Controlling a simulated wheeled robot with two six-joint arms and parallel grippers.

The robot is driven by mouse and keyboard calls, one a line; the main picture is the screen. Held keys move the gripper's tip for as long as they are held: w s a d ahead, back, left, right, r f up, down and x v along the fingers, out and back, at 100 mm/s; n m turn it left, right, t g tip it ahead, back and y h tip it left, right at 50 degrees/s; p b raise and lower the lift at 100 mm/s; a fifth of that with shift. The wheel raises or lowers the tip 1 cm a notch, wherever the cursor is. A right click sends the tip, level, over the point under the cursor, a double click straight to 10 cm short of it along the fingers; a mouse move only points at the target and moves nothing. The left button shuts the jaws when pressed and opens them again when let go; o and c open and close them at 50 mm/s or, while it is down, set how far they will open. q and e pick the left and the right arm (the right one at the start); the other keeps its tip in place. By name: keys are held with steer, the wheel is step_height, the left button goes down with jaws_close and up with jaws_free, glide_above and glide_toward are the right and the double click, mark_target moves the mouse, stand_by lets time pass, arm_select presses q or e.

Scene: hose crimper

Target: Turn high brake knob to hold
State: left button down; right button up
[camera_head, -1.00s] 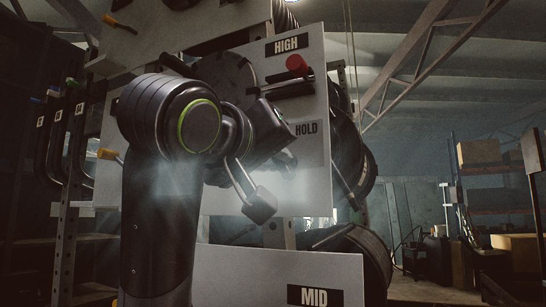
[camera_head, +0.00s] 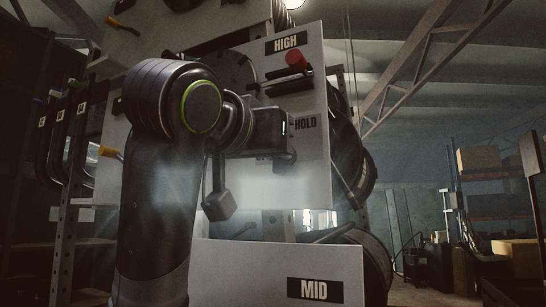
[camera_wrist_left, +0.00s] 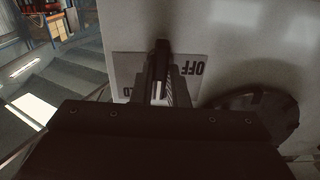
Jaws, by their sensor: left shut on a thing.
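The HIGH panel (camera_head: 310,175) is a light board with a HIGH sign (camera_head: 287,45) at its top. A HOLD label (camera_head: 305,123) shows just right of my left wrist. In the left wrist view, my left gripper (camera_wrist_left: 162,75) is shut on the dark brake knob (camera_wrist_left: 161,48), in front of a grey label plate (camera_wrist_left: 128,65). OFF (camera_wrist_left: 192,68) reads upside down on the plate, and the end of HOLD is partly covered. In the head view my wrist hides most of the knob. The knob's exact pointing direction is hard to tell. My right gripper is not in view.
A red knob (camera_head: 296,60) and black handles (camera_head: 289,82) sit above HOLD. A dark round disc (camera_wrist_left: 255,115) is close beside my gripper. The MID panel (camera_head: 260,270) is below. Black hose reels (camera_head: 355,165) stand behind the panel's right edge.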

arm_select(q)
steer(key=shift+m+b, duration=0.65)
steer(key=shift+m, duration=1.85)
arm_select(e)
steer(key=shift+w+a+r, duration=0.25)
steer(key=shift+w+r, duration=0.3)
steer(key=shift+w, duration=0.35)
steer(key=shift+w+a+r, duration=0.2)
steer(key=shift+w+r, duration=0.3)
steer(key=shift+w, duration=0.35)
arm_select(q)
steer(key=shift+m, duration=0.3)
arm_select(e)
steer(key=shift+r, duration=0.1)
